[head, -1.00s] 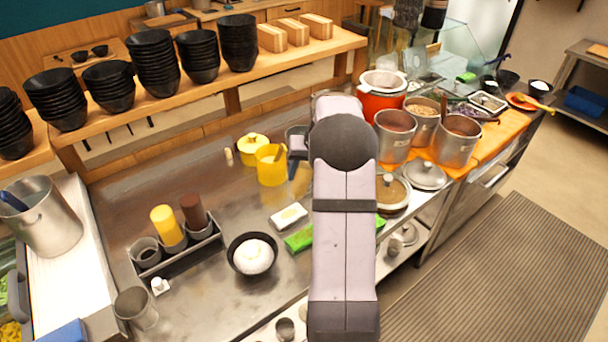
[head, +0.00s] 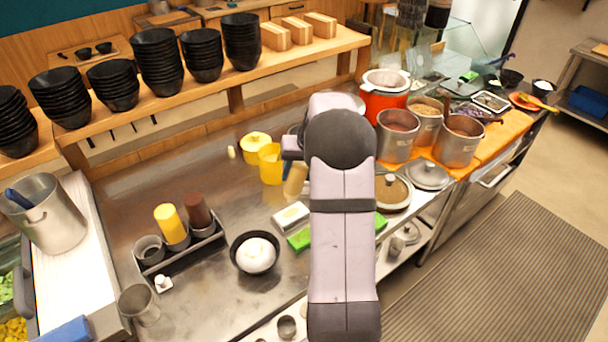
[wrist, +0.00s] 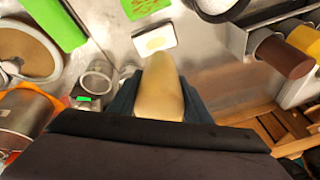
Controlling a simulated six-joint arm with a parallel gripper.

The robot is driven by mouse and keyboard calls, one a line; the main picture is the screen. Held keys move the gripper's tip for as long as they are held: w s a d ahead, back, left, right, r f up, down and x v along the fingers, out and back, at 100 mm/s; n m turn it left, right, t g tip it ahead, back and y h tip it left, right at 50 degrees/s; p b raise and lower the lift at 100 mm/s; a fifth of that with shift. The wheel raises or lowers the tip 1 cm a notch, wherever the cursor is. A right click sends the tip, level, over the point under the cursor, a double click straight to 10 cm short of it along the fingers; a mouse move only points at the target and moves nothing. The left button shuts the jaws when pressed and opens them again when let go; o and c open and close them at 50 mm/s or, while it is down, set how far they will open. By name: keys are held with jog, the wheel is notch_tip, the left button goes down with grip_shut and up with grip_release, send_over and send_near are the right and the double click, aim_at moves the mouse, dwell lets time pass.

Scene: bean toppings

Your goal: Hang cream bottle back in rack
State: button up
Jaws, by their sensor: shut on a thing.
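My gripper (wrist: 160,98) is shut on the cream bottle (wrist: 162,82), whose pale tan body projects between the dark fingers in the wrist view. In the head view the bottle (head: 296,180) shows tilted beside my arm, above the steel counter; my arm hides part of the gripper. The dark metal rack (head: 182,262) stands on the counter to the left. It holds a yellow bottle (head: 171,225) and a brown bottle (head: 197,211) toward its right end, and a grey cup-like holder (head: 149,249) at its left. The rack also shows at upper right in the wrist view (wrist: 237,40).
A black bowl with white contents (head: 254,270) sits between the rack and my arm. A yellow pitcher (head: 270,165) and a white tray (head: 291,216) are near the bottle. Stacked black bowls (head: 158,62) line the shelf behind. Counter behind the rack is clear.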

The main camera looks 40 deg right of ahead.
jog(key=s+a+f+n+y+b, duration=0.1)
jog(key=s+a+f+n, duration=0.15)
jog(key=a, duration=1.05)
jog(key=s+a+f+n+y+b, duration=0.1)
jog(key=s+a+n, duration=0.25)
jog(key=a, duration=1.05)
jog(key=w+a+r+n+p, duration=0.2)
jog(key=w+a+r+n, duration=0.1)
jog(key=w+a, duration=0.4)
jog(key=w+a+r+n+h+p, duration=0.1)
jog(key=w+a+r+n+p, duration=0.1)
jog(key=w+a+r, duration=0.3)
jog(key=shift+w+a+r+n+g+p, duration=0.15)
jog(key=shift+w+a+n+g+p, duration=0.3)
jog(key=shift+w+a, duration=1.15)
jog(key=shift+s+a+f, duration=0.4)
jog(key=shift+s+a, duration=0.1)
jog(key=shift+s, duration=0.1)
jog(key=shift+f+b, duration=1.3)
jog(key=shift+f, duration=0.45)
